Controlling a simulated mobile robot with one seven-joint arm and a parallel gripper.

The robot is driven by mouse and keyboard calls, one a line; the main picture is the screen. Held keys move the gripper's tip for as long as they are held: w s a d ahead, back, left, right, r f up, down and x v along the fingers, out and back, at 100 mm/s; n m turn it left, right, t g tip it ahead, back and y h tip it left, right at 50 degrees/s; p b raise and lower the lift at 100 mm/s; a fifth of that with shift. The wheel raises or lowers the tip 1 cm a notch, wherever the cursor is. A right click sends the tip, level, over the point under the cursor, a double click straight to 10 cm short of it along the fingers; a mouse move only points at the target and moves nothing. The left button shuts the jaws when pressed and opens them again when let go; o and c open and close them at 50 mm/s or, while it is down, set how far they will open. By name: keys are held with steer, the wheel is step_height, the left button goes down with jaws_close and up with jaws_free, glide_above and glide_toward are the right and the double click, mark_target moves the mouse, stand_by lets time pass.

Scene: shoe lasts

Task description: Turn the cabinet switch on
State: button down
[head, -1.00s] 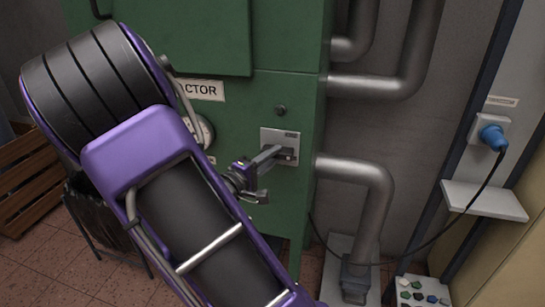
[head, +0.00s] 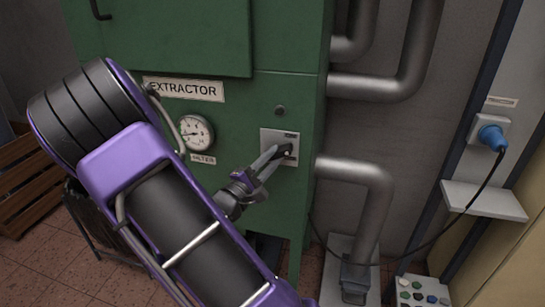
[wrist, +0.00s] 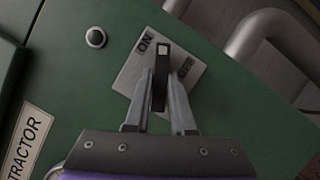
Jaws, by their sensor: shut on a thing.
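The cabinet switch is a black lever on a light grey plate (head: 272,136) on the front of the green cabinet (head: 240,110). In the wrist view the plate (wrist: 135,78) bears the words ON and OFF and looks tilted. The black lever (wrist: 161,60) stands between my two fingers, with its end by the gap between the two words. I cannot tell which setting it is at. My gripper (head: 284,153) is shut on the lever, with one finger on each side (wrist: 161,84). The fingers hide part of the plate and the lever's base.
A round gauge (head: 196,133) and an EXTRACTOR label (head: 184,89) are left of the switch. A round knob (head: 280,111) is just above it. Grey pipes (head: 365,180) run along the right side. A blue plug (head: 492,137) with a black cable is farther right.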

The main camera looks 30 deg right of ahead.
steer(key=n+t+p, duration=0.2)
steer(key=n, duration=0.2)
steer(key=n+t+p, duration=0.1)
steer(key=n, duration=0.3)
steer(key=shift+s+d+t+p, duration=0.1)
steer(key=shift+t+p, duration=0.25)
steer(key=shift+t, duration=0.05)
steer(key=n+t+p, duration=0.1)
steer(key=n+p, duration=0.1)
steer(key=n, duration=0.1)
steer(key=n+t+y+p, duration=0.1)
steer(key=n, duration=0.2)
steer(key=shift+t+p, duration=0.35)
steer(key=shift+t, duration=0.05)
steer(key=shift+s+d+f+n+t+y+p, duration=0.1)
steer(key=shift+n+t+y+p, duration=0.3)
steer(key=shift+n, duration=0.35)
steer(key=shift+f+n+t+y+p, duration=0.1)
steer(key=shift+n+t+p, duration=0.1)
steer(key=shift+n+p, duration=0.4)
steer(key=shift+n, duration=0.25)
steer(key=c, duration=0.8)
jaws_free()
steer(key=shift+o, duration=0.2)
steer(key=b+v, duration=0.2)
steer(key=v, duration=1.5)
steer(key=shift+f, duration=0.1)
